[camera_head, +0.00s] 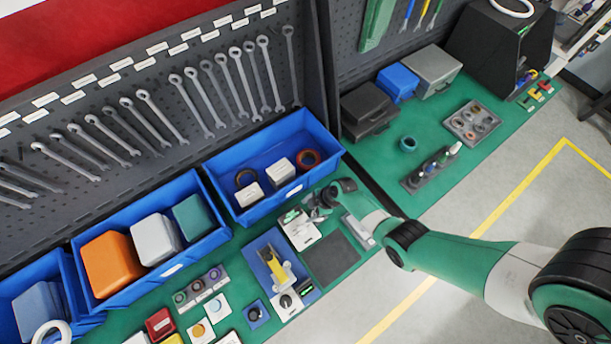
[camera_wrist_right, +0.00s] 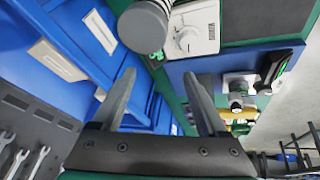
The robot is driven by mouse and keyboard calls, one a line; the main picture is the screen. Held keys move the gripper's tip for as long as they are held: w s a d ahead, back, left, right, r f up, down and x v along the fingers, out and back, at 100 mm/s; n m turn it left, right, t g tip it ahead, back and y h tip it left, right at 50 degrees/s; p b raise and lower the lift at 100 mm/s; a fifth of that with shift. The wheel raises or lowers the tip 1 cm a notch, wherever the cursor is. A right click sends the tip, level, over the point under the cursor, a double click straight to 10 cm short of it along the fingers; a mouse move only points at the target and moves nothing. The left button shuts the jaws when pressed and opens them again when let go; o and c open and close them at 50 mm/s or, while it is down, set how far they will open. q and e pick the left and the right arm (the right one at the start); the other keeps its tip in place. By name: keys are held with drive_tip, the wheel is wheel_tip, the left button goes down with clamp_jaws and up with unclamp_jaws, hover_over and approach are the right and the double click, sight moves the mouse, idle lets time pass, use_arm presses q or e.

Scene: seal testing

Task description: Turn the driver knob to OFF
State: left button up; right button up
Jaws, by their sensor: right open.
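A white box (camera_head: 304,238) stands on the green bench between the blue bin and a dark mat. In the right wrist view this white box (camera_wrist_right: 208,14) carries a round white knob (camera_wrist_right: 187,39). No OFF mark is legible, and I cannot tell for certain that this is the driver knob. A grey cylinder (camera_wrist_right: 145,24) stands beside it. My right gripper (camera_head: 314,204) is over the bench near the white box, partly hidden by its own wrist. In the wrist view its fingers (camera_wrist_right: 159,82) are spread and empty, apart from the knob. My left gripper is not in view.
A blue bin (camera_head: 226,207) with rings and white boxes lies behind. A blue plate with a yellow part (camera_head: 281,272), a white plate with a black knob (camera_head: 287,302) and a blue plate with a dark knob (camera_head: 256,313) sit in front. The dark mat (camera_head: 331,259) is bare.

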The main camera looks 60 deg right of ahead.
sight(302, 230)
drive_tip(key=s+a+g, duration=0.1)
drive_tip(key=s, duration=0.3)
drive_tip(key=shift+n+y, duration=0.3)
drive_tip(key=shift+y, duration=0.1)
drive_tip(key=b+x, duration=0.3)
drive_tip(key=x, duration=0.1)
drive_tip(key=b+x, duration=0.8)
drive_tip(key=shift+s+f, duration=0.15)
drive_tip(key=shift+s, duration=0.2)
drive_tip(key=shift+w+f, duration=0.15)
drive_tip(key=shift+f, duration=0.05)
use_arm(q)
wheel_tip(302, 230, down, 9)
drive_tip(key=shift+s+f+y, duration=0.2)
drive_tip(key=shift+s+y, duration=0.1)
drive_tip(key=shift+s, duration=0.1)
use_arm(e)
clamp_jaws()
